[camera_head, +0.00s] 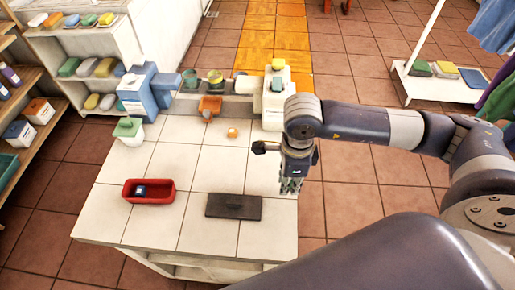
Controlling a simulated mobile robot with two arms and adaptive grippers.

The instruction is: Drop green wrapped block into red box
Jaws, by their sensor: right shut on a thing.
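My right gripper (290,186) points down over the right edge of the table, right of the dark board and well apart from the red box. Its fingers are shut on a small greenish thing, mostly hidden between them, which fits the green wrapped block. I cannot make out its wrapping. My left gripper is not in view.
A dark flat board (233,206) lies between gripper and box. Shelves (75,40) line the left. The table's middle is clear.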

